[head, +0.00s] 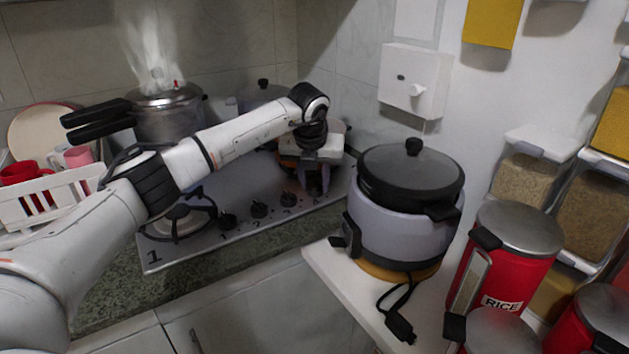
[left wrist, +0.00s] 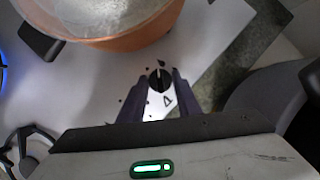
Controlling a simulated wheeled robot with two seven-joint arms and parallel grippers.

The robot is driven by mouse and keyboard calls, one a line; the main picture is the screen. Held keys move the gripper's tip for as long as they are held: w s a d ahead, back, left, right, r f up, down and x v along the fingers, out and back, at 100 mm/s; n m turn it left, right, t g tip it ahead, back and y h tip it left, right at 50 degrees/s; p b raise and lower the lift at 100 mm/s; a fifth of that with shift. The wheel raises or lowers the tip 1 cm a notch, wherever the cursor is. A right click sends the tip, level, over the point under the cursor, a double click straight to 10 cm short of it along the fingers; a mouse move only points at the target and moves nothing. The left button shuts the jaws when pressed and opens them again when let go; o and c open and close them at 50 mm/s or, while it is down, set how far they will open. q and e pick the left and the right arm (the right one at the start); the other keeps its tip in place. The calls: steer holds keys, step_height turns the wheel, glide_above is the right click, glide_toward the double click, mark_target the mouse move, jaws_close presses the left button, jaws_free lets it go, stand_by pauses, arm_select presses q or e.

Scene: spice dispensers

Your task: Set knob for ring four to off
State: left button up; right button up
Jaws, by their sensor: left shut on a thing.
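The knob for ring four (left wrist: 160,79) is black and round with a light pointer line, beside a printed 4 in the left wrist view. My left gripper (left wrist: 161,85) has its two dark fingers on either side of this knob and is shut on it. In the head view my left gripper (head: 318,186) reaches down at the right end of the stove's front edge and hides knob four. The stove (head: 232,180) is a pale metal hob with several black knobs along its front. My right gripper is not in view.
A steaming pot (head: 168,118) stands at the back left. An orange-brown pan (left wrist: 110,38) sits close to knob four in the left wrist view. A rice cooker (head: 395,220) stands right of the stove. Knobs one (head: 227,221), two (head: 259,209) and three (head: 289,198) are left of my gripper.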

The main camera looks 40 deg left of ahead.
arm_select(q)
steer(key=n, duration=0.1)
steer(key=n+y, duration=0.1)
steer(key=n, duration=0.1)
steer(key=shift+w+d+r+n+g, duration=0.1)
steer(key=shift+w+d+n+g, duration=0.05)
steer(key=shift+n+g, duration=0.15)
steer(key=shift+w+n+g+y, duration=0.1)
steer(key=shift+n+g+y, duration=0.25)
steer(key=shift+n, duration=0.8)
steer(key=shift+n+g+y, duration=0.25)
steer(key=shift+n+g, duration=0.2)
steer(key=shift+n, duration=0.7)
steer(key=o, duration=1)
steer(key=v, duration=1)
steer(key=shift+r+b, duration=0.15)
steer(key=shift+b, duration=0.25)
